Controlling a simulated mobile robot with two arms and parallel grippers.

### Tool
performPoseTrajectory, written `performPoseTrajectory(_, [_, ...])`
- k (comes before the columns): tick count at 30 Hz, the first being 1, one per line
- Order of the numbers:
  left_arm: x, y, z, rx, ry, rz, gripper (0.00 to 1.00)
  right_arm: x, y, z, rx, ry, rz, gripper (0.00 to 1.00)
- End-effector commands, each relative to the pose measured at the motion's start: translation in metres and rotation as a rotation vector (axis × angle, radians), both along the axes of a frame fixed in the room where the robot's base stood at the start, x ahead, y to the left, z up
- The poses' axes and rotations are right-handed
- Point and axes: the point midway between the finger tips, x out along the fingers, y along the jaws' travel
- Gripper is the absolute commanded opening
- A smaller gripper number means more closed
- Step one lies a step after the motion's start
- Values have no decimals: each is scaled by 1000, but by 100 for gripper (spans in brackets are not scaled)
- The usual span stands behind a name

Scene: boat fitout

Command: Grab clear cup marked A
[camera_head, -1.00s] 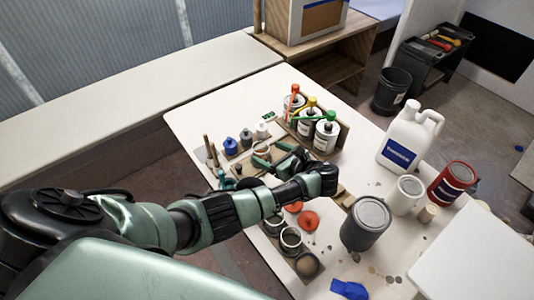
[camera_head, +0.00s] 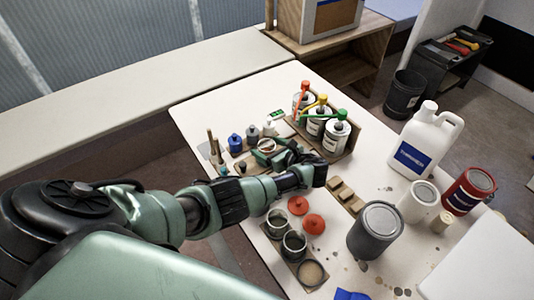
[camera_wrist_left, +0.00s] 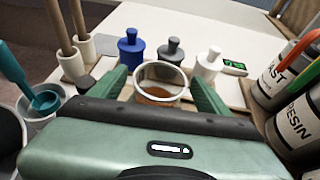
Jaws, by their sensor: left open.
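A clear cup (camera_wrist_left: 162,94) with a pale rim and a brownish inside stands upright in the left wrist view. It also shows in the head view (camera_head: 267,144), near the back of the table. No letter on it can be read. My left gripper (camera_wrist_left: 160,80) is open, with one green finger on each side of the cup. Whether the fingers touch it cannot be told. In the head view the left gripper (camera_head: 267,154) is at the cup, partly hiding it. My right gripper is not in view.
Blue (camera_wrist_left: 131,52), grey (camera_wrist_left: 172,52) and white (camera_wrist_left: 209,64) small bottles stand just behind the cup. Pump cans (camera_head: 335,137) stand in a wooden rack to the right. Stick holders (camera_wrist_left: 72,64) are left. Metal cups (camera_head: 293,244) and a grey can (camera_head: 374,231) stand nearer.

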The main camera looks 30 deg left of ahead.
Motion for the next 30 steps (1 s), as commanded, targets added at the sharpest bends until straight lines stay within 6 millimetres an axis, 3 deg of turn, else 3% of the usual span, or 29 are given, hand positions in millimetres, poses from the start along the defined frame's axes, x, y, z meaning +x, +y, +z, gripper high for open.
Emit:
performPoseTrajectory(8, [2, 4, -2, -1, -1, -1, 77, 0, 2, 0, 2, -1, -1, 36])
performPoseTrajectory(11, [2, 4, -2, -1, -1, -1, 55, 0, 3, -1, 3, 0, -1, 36])
performPoseTrajectory(16, [1, 4, -2, -1, 0, -1, 8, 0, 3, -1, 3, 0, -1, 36])
performPoseTrajectory(25, [2, 4, 1, 0, -1, -1, 9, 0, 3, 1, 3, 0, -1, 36])
performPoseTrajectory(30, [2, 5, 15, 0, -2, 0, 9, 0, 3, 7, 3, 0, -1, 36])
